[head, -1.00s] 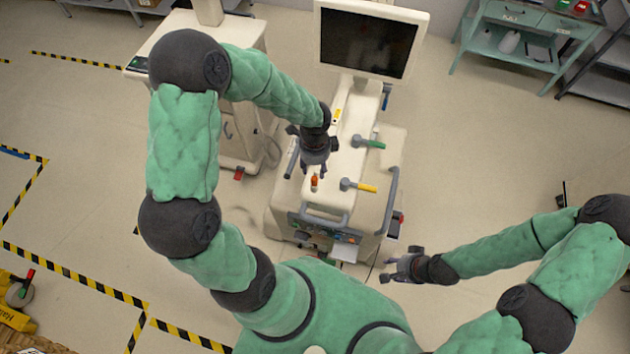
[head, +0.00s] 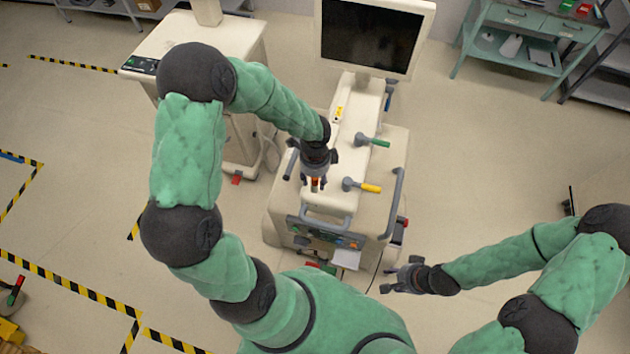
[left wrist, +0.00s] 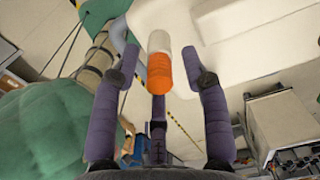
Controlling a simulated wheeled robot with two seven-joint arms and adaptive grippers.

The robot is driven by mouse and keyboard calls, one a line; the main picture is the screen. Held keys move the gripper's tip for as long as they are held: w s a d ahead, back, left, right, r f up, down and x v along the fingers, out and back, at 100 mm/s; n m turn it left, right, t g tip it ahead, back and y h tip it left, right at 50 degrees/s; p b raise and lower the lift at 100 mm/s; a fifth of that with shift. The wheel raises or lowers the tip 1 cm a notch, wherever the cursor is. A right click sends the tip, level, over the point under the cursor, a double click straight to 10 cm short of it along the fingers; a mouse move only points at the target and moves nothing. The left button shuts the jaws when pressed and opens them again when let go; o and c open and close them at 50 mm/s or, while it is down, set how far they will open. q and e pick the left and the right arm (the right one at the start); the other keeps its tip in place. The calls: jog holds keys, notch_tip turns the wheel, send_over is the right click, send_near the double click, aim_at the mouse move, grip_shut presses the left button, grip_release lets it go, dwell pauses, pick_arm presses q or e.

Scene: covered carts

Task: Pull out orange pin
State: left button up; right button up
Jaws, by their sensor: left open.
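The orange pin (head: 315,184) stands at the front end of the pale cart's top (head: 328,200). My left gripper (head: 316,181) is over it, and its fingers partly hide the pin. In the left wrist view the pin shows an orange part (left wrist: 160,73) and a pale part (left wrist: 159,41). It lies between the spread purple fingers (left wrist: 160,85), with a visible gap on both sides. My left gripper is open and not closed on the pin. My right gripper (head: 392,280) is right of the cart's front, with its fingers apart and nothing in them.
A yellow-handled lever (head: 369,187) and a green-handled lever (head: 377,142) stick out on the cart's right side. A monitor (head: 370,38) stands at its back. Grey handles (head: 394,200) edge the cart. Another pale cart (head: 228,45) stands at the back left. Floor to the right is clear.

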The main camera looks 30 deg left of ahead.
dwell(0.9)
pick_arm(q)
grip_shut()
jog(key=shift+r, duration=0.15)
jog(key=shift+r+p, duration=2.4)
jog(key=shift+r, duration=0.5)
